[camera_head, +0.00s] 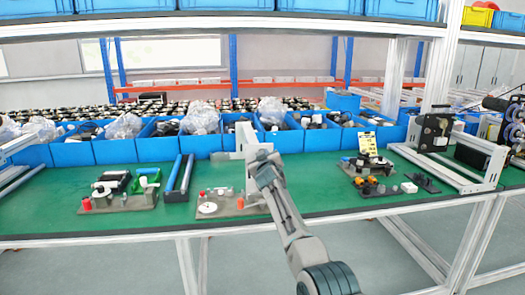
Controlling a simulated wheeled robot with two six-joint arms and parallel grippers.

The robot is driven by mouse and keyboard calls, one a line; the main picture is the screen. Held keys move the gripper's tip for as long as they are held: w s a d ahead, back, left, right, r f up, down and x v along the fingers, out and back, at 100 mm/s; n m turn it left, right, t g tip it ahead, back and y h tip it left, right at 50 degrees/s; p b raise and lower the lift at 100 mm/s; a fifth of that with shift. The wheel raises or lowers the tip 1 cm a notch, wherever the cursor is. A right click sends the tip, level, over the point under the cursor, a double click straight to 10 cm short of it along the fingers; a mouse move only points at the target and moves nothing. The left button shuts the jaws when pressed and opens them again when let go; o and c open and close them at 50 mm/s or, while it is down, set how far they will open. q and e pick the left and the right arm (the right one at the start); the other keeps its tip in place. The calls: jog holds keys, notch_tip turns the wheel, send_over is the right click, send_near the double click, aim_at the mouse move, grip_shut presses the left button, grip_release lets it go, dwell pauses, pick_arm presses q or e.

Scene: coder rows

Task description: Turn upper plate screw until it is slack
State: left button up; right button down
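One arm of mine comes in from the bottom right, so I take it as my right arm. Its gripper (256,158) is at a light grey upright plate (242,136) on the green bench. The wrist covers part of the plate. The fingers are too small and hidden to show whether they are open or shut, or whether they touch anything. I cannot make out the upper plate screw. A grey base (232,207) with a white disc (208,208) and a small red part lies below the plate. My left gripper is not in view.
Blue bins (115,151) with bagged parts line the back of the green bench (330,205). Fixtures stand left (120,200) and right (372,180). A black plate device (434,132) stands at the far right. Bare bench lies between the middle and right fixtures.

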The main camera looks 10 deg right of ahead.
jog(key=c, duration=1.4)
grip_release()
jog(key=shift+c, duration=0.2)
jog(key=m+b, duration=0.9)
jog(key=b, duration=0.3)
jog(key=shift+m, duration=0.4)
jog(key=shift+c, duration=0.2)
